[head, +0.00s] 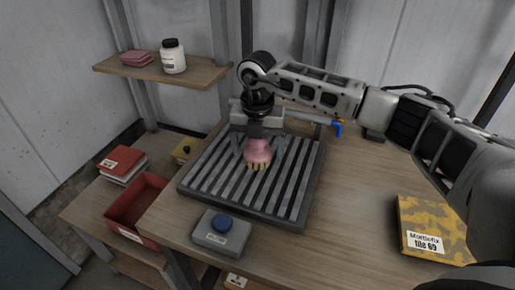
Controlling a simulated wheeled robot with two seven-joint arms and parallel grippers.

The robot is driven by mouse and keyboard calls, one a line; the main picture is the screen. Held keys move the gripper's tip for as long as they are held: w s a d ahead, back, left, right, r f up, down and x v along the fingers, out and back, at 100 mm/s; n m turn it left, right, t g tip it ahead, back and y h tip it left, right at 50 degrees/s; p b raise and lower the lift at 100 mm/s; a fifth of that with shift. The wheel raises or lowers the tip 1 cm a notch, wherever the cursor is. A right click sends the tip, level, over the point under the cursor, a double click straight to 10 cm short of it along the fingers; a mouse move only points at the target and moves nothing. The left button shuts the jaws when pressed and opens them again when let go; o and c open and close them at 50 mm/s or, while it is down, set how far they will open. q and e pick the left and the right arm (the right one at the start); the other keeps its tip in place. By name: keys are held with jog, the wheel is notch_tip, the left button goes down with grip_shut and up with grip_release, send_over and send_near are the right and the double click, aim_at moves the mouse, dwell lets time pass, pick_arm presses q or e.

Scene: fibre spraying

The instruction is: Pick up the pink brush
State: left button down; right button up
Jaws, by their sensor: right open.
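The pink brush (257,152) is at the upper left of the slatted grey grate on the table, with its yellowish bristles (258,165) toward the bottom of the picture. My right gripper (256,148) is over the brush, its two fingers apart on either side of the pink body. The fingers look open around it; I cannot tell whether they touch it. The brush's upper end is hidden by the gripper. My left gripper is not in view.
The slatted grate (290,203) covers much of the wooden table (352,205). A grey box with a blue button (221,233) stands in front, a yellow box (431,228) at right. A red bin (137,207) is on the lower left shelf. A blue-and-yellow nozzle (338,128) lies behind.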

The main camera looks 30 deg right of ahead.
jog(key=shift+f, duration=0.2)
jog(key=c, duration=1.1)
jog(key=shift+r, duration=0.5)
notch_tip(320, 180, up, 2)
jog(key=shift+r, duration=0.15)
jog(key=s+a+r+b, duration=0.2)
jog(key=s+a+r, duration=0.4)
jog(key=s+r, duration=0.3)
jog(key=s, duration=0.3)
jog(key=shift+s+a+r, duration=0.2)
jog(key=shift+s+r, duration=0.05)
jog(key=shift+r, duration=0.15)
